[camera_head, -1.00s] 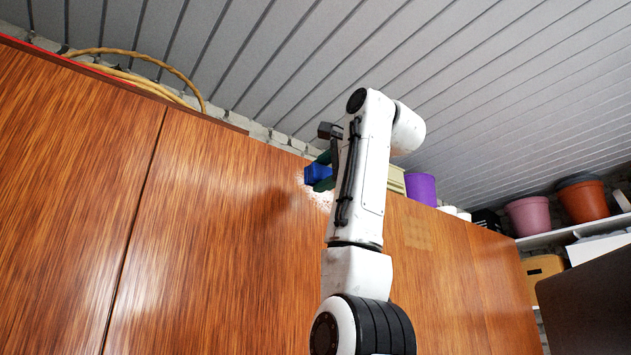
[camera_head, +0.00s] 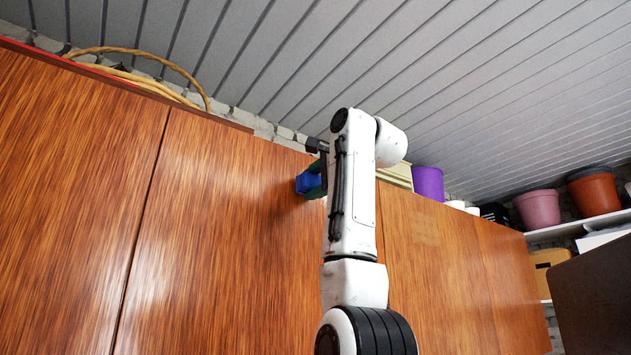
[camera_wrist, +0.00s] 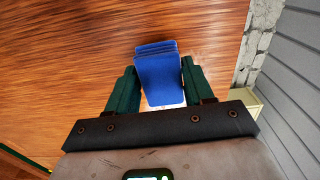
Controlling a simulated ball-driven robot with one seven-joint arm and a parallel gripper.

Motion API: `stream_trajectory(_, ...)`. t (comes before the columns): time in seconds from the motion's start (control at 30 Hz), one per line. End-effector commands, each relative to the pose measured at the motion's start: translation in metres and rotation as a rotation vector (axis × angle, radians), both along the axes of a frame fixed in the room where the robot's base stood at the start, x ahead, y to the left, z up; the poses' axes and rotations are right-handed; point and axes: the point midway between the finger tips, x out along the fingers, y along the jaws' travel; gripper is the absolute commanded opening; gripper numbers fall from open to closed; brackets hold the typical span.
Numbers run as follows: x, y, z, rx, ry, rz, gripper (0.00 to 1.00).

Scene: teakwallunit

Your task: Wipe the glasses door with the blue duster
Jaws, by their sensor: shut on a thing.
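The blue duster (camera_head: 308,183) is held by my gripper (camera_head: 316,178) up against or very near the upper part of a teak door (camera_head: 230,215). In the wrist view the blue duster (camera_wrist: 158,75) sits between the two green fingers of my gripper (camera_wrist: 158,92), which are shut on it. Whether the duster touches the wood is hard to tell. My forearm hides part of the door in the head view.
The unit's top carries a coiled yellow hose (camera_head: 150,75), a purple pot (camera_head: 428,184) and white cups. Pink (camera_head: 538,208) and orange (camera_head: 594,192) pots stand on a shelf at right. A dark panel (camera_head: 595,300) stands at lower right. The sloping slatted ceiling is close above.

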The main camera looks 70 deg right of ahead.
Motion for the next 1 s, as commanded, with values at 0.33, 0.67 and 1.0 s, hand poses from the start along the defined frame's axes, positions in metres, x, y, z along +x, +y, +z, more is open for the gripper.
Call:
stream_trajectory(0.33, -0.0001, 0.0002, 0.0003, 0.000, 0.000, 0.000, 0.27)
stream_trajectory(0.67, 0.0038, -0.0023, 0.0010, -0.001, -0.001, 0.000, 0.27)
stream_trajectory(1.0, 0.0088, -0.0055, 0.0011, 0.000, 0.000, 0.000, 0.27)
